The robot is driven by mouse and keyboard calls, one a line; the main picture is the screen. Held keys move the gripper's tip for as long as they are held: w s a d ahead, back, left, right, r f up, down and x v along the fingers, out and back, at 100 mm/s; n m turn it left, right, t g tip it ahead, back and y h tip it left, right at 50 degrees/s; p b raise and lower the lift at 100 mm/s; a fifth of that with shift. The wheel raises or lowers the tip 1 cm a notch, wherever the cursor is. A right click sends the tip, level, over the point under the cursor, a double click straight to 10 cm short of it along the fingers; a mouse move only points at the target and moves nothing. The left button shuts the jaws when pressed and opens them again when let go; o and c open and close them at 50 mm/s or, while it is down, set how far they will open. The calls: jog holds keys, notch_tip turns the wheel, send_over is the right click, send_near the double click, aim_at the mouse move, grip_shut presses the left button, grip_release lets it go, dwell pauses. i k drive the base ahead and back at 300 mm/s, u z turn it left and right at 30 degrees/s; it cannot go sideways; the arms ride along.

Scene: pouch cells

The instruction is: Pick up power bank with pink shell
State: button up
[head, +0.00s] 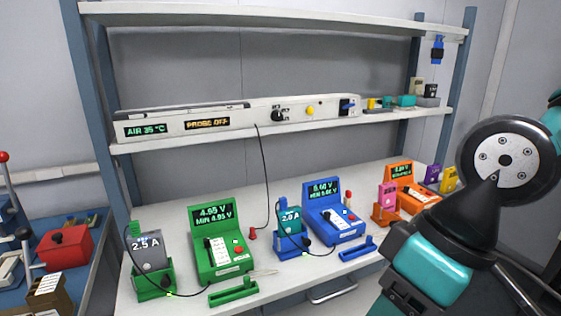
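The power bank with the pink shell (387,196) stands upright in an orange holder (385,216) on the bench, right of centre. An orange tester (412,195) with a lit display stands just behind it to the right. My arm comes in from the right, with its teal link in front of the bench at the lower right. Dark parts at the arm's lower end, perhaps my gripper (402,296), are cut by the bottom edge. They are apart from the pink power bank, and no fingertips show clearly.
A grey pack (148,251) sits in a green holder beside a green tester (218,243). A teal pack (290,220) stands beside a blue tester (333,219). Purple (432,174) and yellow (448,179) packs stand far right. A shelf (300,127) runs above.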

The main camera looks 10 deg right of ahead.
aim_at(388, 191)
jog(key=z, duration=1.15)
jog(key=k, duration=0.6)
jog(key=u, duration=0.5)
jog(key=i, duration=0.6)
jog(key=u, duration=0.7)
jog(key=i, duration=0.75)
jog(key=u, duration=0.05)
